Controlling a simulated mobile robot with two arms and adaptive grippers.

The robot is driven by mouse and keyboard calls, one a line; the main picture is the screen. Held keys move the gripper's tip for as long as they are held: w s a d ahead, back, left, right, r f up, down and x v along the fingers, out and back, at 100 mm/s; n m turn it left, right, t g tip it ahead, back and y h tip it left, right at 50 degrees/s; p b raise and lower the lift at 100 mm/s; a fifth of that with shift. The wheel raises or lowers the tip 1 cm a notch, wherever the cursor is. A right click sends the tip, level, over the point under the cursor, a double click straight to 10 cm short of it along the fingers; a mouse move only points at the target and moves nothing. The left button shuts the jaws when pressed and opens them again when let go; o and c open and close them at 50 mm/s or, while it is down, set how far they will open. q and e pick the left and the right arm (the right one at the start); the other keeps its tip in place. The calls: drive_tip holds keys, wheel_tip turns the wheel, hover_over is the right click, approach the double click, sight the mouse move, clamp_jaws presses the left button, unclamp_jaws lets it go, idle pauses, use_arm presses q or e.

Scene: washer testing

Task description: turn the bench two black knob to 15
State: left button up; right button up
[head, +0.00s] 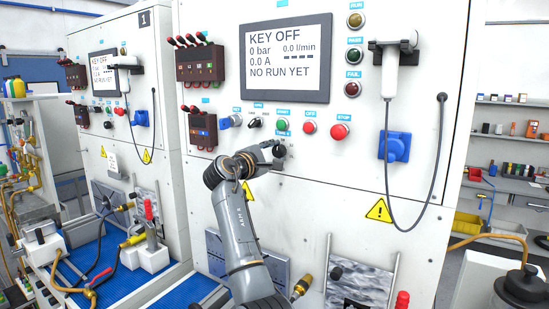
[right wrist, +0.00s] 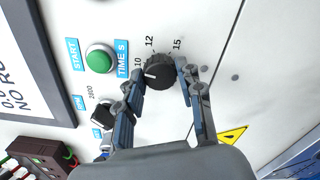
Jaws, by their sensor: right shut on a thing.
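The black knob (right wrist: 160,75) sits under the TIME S label on the white panel, with the scale marks 10, 12 and 15 around it. Its white pointer line is on the side of the 10 in the right wrist view. My right gripper (right wrist: 159,77) is shut on the knob, one finger on each side of it. In the head view my right gripper (head: 277,152) is at the panel below the green start button (head: 281,125) and mostly hides the knob. My left gripper is not in view.
Another black knob (right wrist: 103,115) and the green button (right wrist: 99,60) are close beside the gripper. A red stop button (head: 340,131) and a hanging cable (head: 388,180) are to the right. The screen (head: 286,58) reads KEY OFF. Bench 1 (head: 120,90) stands at left.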

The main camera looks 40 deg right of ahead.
drive_tip(key=m+b, duration=0.1)
drive_tip(key=m, duration=0.1)
drive_tip(key=m+b, duration=0.2)
drive_tip(key=m, duration=0.1)
drive_tip(key=shift+f+m+b, duration=0.25)
drive_tip(key=shift+m+b, duration=0.05)
drive_tip(key=m+b, duration=0.2)
drive_tip(key=m, duration=0.3)
drive_tip(key=shift+b, duration=0.4)
drive_tip(key=m+b, duration=0.2)
drive_tip(key=m, duration=0.3)
drive_tip(key=shift+f+m, duration=0.1)
drive_tip(key=shift+m, duration=0.3)
drive_tip(key=m+b, duration=0.1)
drive_tip(key=m, duration=0.4)
drive_tip(key=shift+m, duration=0.3)
drive_tip(key=o, duration=1)
drive_tip(key=shift+o, duration=0.9)
